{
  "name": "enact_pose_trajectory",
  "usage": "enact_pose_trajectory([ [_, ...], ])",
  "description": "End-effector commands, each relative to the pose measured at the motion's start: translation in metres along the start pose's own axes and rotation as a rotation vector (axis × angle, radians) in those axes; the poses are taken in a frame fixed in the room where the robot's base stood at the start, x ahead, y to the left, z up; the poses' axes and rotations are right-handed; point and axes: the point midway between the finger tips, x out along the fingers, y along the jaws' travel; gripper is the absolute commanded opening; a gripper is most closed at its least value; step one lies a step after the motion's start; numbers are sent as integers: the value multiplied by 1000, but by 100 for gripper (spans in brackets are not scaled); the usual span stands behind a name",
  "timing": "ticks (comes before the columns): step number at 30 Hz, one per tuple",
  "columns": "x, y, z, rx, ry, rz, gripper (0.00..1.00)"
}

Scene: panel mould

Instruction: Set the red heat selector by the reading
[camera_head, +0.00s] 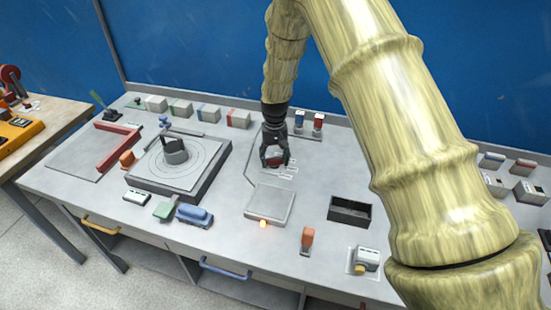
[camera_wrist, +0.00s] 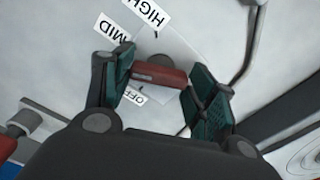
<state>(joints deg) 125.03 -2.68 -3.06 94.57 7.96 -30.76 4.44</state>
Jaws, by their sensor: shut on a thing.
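The red heat selector (camera_wrist: 158,76) is a short red bar on a pale plate. My gripper (camera_wrist: 160,78) is around it, with the green pads shut on its two ends. In the head view my gripper (camera_head: 275,156) points down at the selector behind the grey hot plate (camera_head: 270,203). The labels HIGH (camera_wrist: 153,12), MID (camera_wrist: 117,37) and OFF (camera_wrist: 139,96) show around the selector. A dark mark shows at the bar's upper edge. Which label the selector points to I cannot tell. A small orange light (camera_head: 263,224) glows at the plate's front edge. I can make out no reading.
An open black box (camera_head: 350,211) and an orange part (camera_head: 307,239) are to the right. A cable (camera_head: 248,168) runs beside the selector. Several small boxes line the back.

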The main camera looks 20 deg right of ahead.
Motion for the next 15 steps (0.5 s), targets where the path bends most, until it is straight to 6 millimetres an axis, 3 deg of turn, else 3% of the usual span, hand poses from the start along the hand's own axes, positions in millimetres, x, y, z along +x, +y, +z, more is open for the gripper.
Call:
enact_pose_trajectory([
  [15,3,1,3,340,-6,3,33],
])
